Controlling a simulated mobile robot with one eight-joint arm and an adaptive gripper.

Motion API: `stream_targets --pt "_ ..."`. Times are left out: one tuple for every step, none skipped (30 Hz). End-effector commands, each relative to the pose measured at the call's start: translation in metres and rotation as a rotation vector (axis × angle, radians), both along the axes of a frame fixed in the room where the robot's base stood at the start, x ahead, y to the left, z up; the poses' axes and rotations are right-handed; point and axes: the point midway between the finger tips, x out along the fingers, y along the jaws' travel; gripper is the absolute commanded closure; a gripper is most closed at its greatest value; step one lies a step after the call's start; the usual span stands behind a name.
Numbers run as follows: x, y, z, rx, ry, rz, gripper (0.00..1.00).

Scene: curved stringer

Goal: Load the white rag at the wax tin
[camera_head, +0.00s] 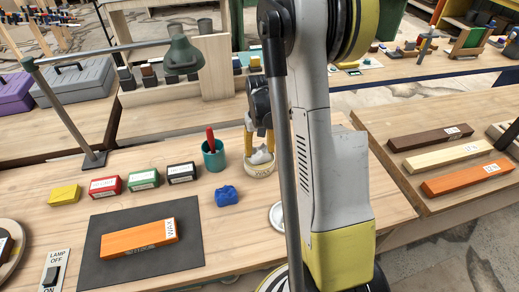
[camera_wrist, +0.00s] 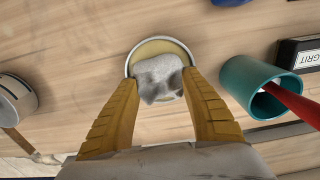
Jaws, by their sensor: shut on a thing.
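My gripper (camera_head: 259,136) points down at the wax tin (camera_head: 260,170), a small round cream tin on the wooden bench. Its fingers are shut on the white rag (camera_head: 262,156), which is bunched between the fingertips at the tin's mouth. In the wrist view, the rag (camera_wrist: 160,80) lies over the tin's round opening, and yellowish wax (camera_wrist: 158,47) shows around its upper edge inside the rim. I cannot tell how hard the rag presses on the wax. An orange wooden bar (camera_head: 138,237) labelled WAX lies on a dark mat (camera_head: 95,255).
A teal cup (camera_head: 213,158) with a red-handled tool stands close left of the tin. A blue lump (camera_head: 226,196) lies in front. Yellow, red, green and black blocks (camera_head: 182,173) line the mat's back. A green lamp (camera_head: 182,55) reaches over the bench; its switch (camera_head: 51,275) reads LAMP OFF.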

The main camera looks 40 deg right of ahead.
Motion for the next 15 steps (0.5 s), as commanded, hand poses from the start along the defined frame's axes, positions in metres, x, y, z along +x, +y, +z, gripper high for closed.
stream_targets --pt "0.0000 0.0000 -0.0011 0.000 0.000 0.000 0.74" --pt "0.0000 0.0000 -0.0015 0.000 0.000 0.000 0.74" --pt "0.0000 0.0000 -0.0020 0.000 0.000 0.000 0.74" --pt "0.0000 0.0000 -0.0024 0.000 0.000 0.000 0.74" --pt "0.0000 0.0000 -0.0027 0.000 0.000 0.000 0.74" --pt "0.0000 0.0000 -0.0032 0.000 0.000 0.000 0.74" --pt "0.0000 0.0000 -0.0036 0.000 0.000 0.000 0.74" --pt "0.0000 0.0000 -0.0039 0.000 0.000 0.000 0.74" --pt "0.0000 0.0000 -0.0044 0.000 0.000 0.000 0.74" --pt "0.0000 0.0000 -0.0047 0.000 0.000 0.000 0.74" --pt "0.0000 0.0000 -0.0051 0.000 0.000 0.000 0.74" --pt "0.0000 0.0000 -0.0056 0.000 0.000 0.000 0.74" --pt "0.0001 0.0000 -0.0060 0.000 0.000 0.000 0.74" --pt "0.0001 0.0000 -0.0063 0.000 0.000 0.000 0.74" --pt "0.0001 0.0000 -0.0068 0.000 0.000 0.000 0.74"
